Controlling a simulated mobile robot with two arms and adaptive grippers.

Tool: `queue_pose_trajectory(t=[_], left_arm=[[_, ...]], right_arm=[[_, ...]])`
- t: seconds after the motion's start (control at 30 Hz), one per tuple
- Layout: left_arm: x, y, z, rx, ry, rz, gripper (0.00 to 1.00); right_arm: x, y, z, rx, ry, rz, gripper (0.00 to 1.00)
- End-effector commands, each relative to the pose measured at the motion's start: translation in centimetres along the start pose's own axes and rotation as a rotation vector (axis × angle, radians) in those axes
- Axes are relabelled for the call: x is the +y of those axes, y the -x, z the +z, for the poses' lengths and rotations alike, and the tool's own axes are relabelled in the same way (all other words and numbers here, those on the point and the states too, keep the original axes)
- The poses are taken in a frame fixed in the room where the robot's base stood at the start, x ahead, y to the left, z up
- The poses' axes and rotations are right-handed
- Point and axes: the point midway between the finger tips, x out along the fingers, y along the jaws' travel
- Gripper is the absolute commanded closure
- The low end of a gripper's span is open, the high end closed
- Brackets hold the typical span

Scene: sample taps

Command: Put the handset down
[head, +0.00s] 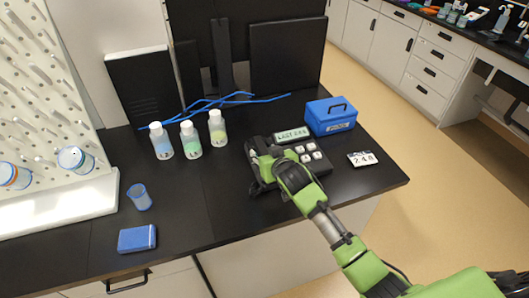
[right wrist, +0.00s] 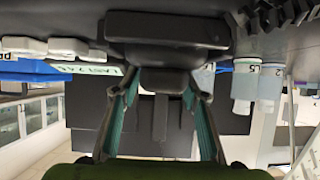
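The phone (head: 312,158) is a dark desk set with a pale display and several white keys, in the middle of the black bench in the head view. My right gripper (head: 266,158) is over its left side. The dark handset (right wrist: 166,32) spans the upper middle of the right wrist view. The fingers of my right gripper (right wrist: 162,82) close in on its dark narrow part from both sides. My gripper and forearm hide much of the handset in the head view, so I cannot tell whether it touches the cradle. My left gripper is out of view.
A blue box (head: 330,115) stands behind the phone on the right, and a number card (head: 362,158) lies right of it. Several capped bottles (head: 189,140) stand to the left. A blue cup (head: 140,197) and blue case (head: 137,239) are farther left. The front bench area is clear.

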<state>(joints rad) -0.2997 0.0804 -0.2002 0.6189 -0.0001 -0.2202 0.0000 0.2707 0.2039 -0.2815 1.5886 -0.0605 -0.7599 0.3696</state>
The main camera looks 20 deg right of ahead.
Motion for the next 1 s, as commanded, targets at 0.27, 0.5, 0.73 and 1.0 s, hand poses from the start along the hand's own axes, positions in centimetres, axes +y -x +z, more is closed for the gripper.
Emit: queue_pose_trajectory(t=[0.27, 0.5, 0.73, 1.0], left_arm=[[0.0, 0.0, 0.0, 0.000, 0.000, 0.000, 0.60], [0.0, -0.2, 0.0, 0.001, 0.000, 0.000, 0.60], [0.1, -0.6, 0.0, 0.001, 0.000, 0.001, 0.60], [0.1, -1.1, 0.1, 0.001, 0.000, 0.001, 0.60]], right_arm=[[0.0, 0.1, 0.0, 0.000, 0.000, 0.000, 0.60], [0.0, 1.6, 0.1, 0.001, 0.000, 0.000, 0.60], [0.0, 5.2, 0.1, 0.002, -0.001, 0.000, 0.60], [0.0, 9.4, 0.1, 0.001, 0.000, -0.001, 0.60]])
